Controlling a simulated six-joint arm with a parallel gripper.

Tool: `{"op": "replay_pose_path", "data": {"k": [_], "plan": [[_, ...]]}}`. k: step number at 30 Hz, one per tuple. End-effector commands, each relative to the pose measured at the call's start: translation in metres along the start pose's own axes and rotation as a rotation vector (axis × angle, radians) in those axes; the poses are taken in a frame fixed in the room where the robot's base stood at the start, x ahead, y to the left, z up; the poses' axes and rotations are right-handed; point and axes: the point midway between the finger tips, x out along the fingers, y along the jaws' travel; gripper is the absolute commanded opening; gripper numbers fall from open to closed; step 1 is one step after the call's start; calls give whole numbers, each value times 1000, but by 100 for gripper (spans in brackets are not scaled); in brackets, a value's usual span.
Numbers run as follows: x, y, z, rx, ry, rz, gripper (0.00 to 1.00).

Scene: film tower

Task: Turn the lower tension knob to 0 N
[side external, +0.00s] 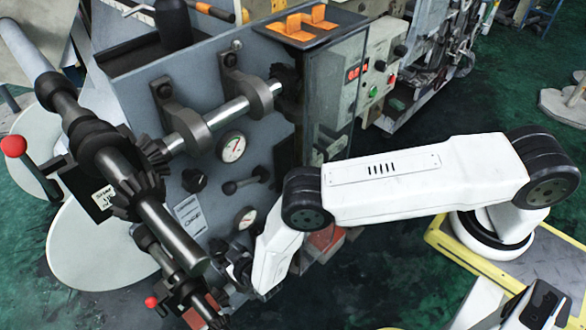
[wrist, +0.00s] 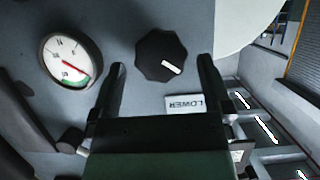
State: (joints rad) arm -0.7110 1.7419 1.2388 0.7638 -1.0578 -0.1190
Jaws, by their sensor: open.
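The lower tension knob (wrist: 160,52) is a black, faceted dial with a white pointer mark, on the grey panel in the wrist view. The mark points toward the lower right of that picture. An upside-down "LOWER" label (wrist: 184,104) sits beside it. A round white gauge (wrist: 70,62) with a red needle and a green band is to the left; its exact reading is too small to tell. My gripper (wrist: 162,63) is open, its fingers on either side of the knob, with no clear contact. In the side view, my gripper (side external: 238,268) is low by the panel and the lower knob cannot be made out.
The side view shows another black knob (side external: 194,180) and gauge (side external: 231,147) higher on the panel. Steel shafts with bevel gears (side external: 140,195) jut out on the left. A red-ball lever (side external: 152,302) is at lower left.

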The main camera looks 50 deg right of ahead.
Motion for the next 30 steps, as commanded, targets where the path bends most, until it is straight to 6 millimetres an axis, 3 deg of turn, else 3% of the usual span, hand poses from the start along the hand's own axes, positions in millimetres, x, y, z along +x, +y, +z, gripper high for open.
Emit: {"op": "replay_pose_path", "data": {"k": [12, 26, 27, 30], "plan": [[30, 0, 0, 0, 0, -1, 100], [35, 0, 0, -1, 0, -1, 100], [35, 0, 0, -1, 0, -1, 97], [35, 0, 0, -1, 0, -1, 65]]}}
